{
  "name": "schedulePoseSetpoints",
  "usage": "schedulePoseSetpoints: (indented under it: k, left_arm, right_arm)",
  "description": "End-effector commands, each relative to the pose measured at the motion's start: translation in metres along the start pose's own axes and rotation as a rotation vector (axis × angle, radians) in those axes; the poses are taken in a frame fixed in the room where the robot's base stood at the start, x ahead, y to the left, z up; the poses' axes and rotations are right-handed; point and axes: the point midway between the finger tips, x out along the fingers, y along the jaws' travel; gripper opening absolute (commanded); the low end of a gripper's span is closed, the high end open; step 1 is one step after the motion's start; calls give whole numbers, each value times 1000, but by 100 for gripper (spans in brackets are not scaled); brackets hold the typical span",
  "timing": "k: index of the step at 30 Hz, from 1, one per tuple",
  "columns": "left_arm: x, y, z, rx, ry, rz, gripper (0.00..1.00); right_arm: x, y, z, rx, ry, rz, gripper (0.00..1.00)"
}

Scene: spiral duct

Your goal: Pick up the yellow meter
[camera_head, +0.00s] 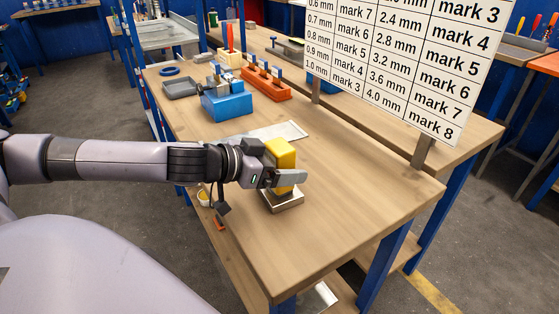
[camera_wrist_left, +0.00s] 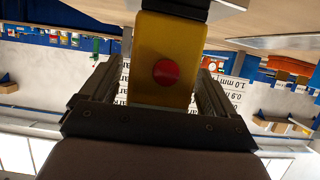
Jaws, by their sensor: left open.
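The yellow meter (camera_head: 281,153) stands upright on a small metallic block (camera_head: 285,203) near the front-left edge of the wooden table (camera_head: 330,210). In the left wrist view the yellow meter (camera_wrist_left: 168,45) shows a round red spot and fills the space between the two fingers. My left gripper (camera_head: 286,178) is open, with one finger on each side of the meter; it also shows in the left wrist view (camera_wrist_left: 157,90). Whether the fingers touch the meter cannot be told. The near finger hides part of the meter's lower half. My right gripper is not in view.
A flat silvery sheet (camera_head: 285,131) lies behind the meter. A blue box (camera_head: 228,104), an orange holder (camera_head: 266,84) and a grey tray (camera_head: 181,88) stand farther back. A big chart board (camera_head: 405,62) rises on posts at the back right. The table's front right is clear.

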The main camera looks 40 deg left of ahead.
Motion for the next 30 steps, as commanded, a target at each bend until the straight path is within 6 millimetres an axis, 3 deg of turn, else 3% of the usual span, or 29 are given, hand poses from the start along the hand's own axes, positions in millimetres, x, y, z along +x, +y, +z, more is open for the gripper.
schedulePoseSetpoints:
  k: [6,14,18,21,30]
  left_arm:
    - [14,0,0,0,0,0,89]
    - [15,0,1,1,-1,0,89]
    - [14,0,1,1,-1,0,44]
    - [14,0,0,2,1,0,19]
    - [13,0,-3,2,2,0,19]
  right_arm:
    - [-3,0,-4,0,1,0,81]
    - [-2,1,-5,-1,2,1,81]
    - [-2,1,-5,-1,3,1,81]
    - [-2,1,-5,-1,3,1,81]
    - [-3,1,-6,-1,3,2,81]
